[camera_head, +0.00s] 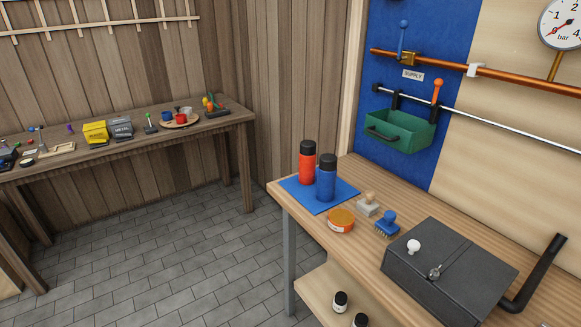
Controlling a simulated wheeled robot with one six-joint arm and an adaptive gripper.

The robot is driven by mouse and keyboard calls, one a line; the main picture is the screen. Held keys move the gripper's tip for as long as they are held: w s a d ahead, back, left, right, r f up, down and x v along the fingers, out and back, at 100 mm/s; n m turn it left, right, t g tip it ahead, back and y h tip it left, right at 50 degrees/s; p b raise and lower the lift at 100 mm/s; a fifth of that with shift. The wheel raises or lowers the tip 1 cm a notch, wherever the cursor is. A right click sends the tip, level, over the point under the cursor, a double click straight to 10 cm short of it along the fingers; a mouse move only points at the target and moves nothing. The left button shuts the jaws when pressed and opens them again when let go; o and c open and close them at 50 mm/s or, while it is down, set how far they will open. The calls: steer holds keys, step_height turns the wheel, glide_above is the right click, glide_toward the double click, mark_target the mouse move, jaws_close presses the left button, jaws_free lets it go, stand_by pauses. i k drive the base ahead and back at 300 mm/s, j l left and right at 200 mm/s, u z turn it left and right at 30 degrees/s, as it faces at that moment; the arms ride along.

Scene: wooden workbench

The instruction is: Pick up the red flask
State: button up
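The red flask (307,165) has a black cap and stands upright on a blue mat (341,193) at the far left corner of the wooden workbench (366,174). A blue flask (326,182) with a black cap stands upright just in front of it and to its right. The blue flask overlaps the red flask's lower right edge in this view. I cannot tell whether the two touch. My gripper is not in view.
An orange tin (341,221), a stamp (368,204) and a blue brush (388,224) sit near the mat. A dark box (450,272) fills the bench's front. A green bin (400,131) hangs from a wall rail. Tiled floor is clear at left.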

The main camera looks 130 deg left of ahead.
mark_target(307, 154)
steer(key=u, duration=3.9)
